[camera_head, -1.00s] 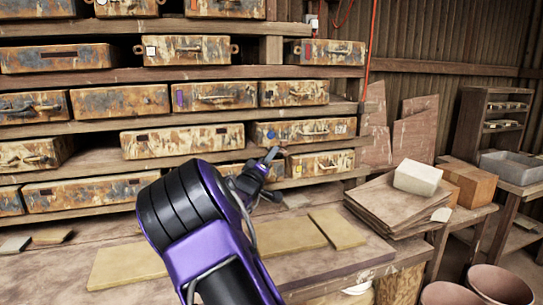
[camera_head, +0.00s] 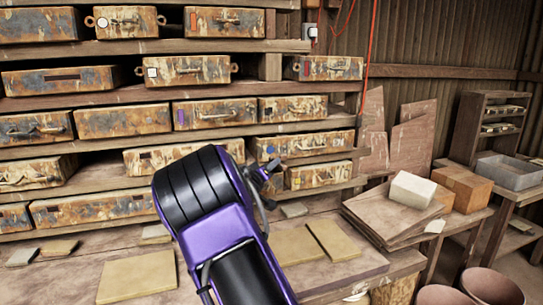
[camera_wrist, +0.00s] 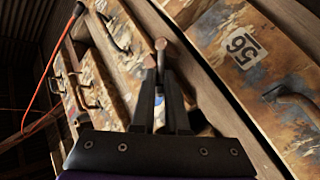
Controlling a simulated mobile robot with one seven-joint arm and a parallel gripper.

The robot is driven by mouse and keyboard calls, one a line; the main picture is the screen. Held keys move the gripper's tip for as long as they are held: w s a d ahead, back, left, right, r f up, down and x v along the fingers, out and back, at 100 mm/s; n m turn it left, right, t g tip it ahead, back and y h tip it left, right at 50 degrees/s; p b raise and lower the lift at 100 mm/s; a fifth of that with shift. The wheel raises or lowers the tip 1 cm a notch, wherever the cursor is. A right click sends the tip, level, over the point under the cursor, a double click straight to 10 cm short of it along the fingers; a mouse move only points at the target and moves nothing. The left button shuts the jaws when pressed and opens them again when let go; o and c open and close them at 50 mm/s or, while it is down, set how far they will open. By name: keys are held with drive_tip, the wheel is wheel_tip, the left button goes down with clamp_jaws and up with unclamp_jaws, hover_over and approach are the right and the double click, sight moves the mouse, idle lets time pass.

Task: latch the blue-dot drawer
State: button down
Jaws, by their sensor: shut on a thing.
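The blue-dot drawer (camera_head: 303,145) is a rusty, paint-flaked metal case on a lower shelf, with a blue dot near its left end and a handle on its front. It looks pushed in about level with its neighbours. My gripper (camera_head: 264,172) is at its lower left, in front of the shelf edge. In the wrist view, my gripper (camera_wrist: 161,72) is shut on a thin piece with a copper-coloured round end (camera_wrist: 160,45); what it belongs to is unclear. A drawer marked 56 (camera_wrist: 262,75) is right of the fingers; its dot is not visible there.
Other rusty drawers fill the shelves above, left and below, including one just beneath (camera_head: 320,175). The workbench holds flat tan tiles (camera_head: 333,239). Stacked boards (camera_head: 385,215) and a white block (camera_head: 412,189) stand at right. A red hose (camera_head: 370,60) hangs beside the shelves.

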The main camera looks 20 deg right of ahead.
drive_tip(key=shift+d+r+m+g+y+p, duration=0.3)
drive_tip(key=shift+r+m+g+y+p, duration=0.3)
drive_tip(key=shift+m+p, duration=0.3)
drive_tip(key=shift+f, duration=0.1)
drive_tip(key=c, duration=0.9)
unclamp_jaws()
drive_tip(key=shift+f, duration=0.1)
